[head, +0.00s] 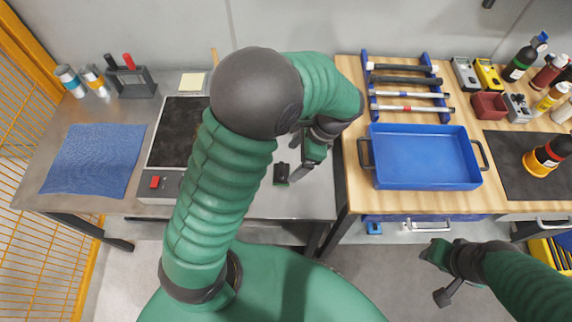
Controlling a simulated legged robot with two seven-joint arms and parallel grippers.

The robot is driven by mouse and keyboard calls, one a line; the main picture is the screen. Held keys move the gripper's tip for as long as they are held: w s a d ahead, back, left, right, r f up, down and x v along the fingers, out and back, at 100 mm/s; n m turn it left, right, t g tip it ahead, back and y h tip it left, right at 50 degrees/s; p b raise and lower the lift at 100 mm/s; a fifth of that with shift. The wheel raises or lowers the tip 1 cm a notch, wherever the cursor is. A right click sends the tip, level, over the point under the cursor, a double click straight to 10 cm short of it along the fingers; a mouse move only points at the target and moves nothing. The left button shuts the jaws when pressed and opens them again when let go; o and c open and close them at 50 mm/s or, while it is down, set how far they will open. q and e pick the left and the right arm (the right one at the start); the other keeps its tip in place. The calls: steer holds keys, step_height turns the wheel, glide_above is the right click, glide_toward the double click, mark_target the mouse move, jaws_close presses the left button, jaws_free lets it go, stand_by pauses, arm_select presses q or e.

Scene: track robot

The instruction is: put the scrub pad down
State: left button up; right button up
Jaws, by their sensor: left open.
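My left gripper (297,160) is open over the steel worktop, to the right of the dark griddle plate (176,128). A small dark block with a greenish edge (281,174) is at its fingers, low over or on the worktop. It may be the scrub pad; I cannot tell for sure, nor whether it touches a finger. My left arm hides part of the griddle and the worktop. My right gripper (440,275) is low at the right, in front of the wooden bench, with its fingers apart and nothing seen between them.
A blue cloth (94,160) lies at the left of the steel worktop, with cans (70,82) and a tool holder (131,80) behind. A blue tray (424,158), a tool rack (404,88) and bottles (520,63) stand on the wooden bench. Bare steel (318,200) shows by the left gripper.

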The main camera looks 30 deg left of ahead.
arm_select(q)
steer(key=s+d+r+n+t+h+p, duration=0.2)
steer(key=s+r+n+t+h+p, duration=0.2)
steer(key=n, duration=0.7)
steer(key=shift+s+r+n+t, duration=0.45)
steer(key=shift+s+r, duration=0.4)
steer(key=shift+s, duration=0.25)
arm_select(e)
steer(key=v, duration=0.2)
steer(key=w+v, duration=0.1)
steer(key=v, duration=0.1)
steer(key=shift+s+d+r, duration=0.1)
steer(key=shift+d+r, duration=0.1)
arm_select(q)
steer(key=shift+w, duration=0.1)
steer(key=shift+d, duration=0.2)
arm_select(e)
steer(key=shift+d, duration=0.2)
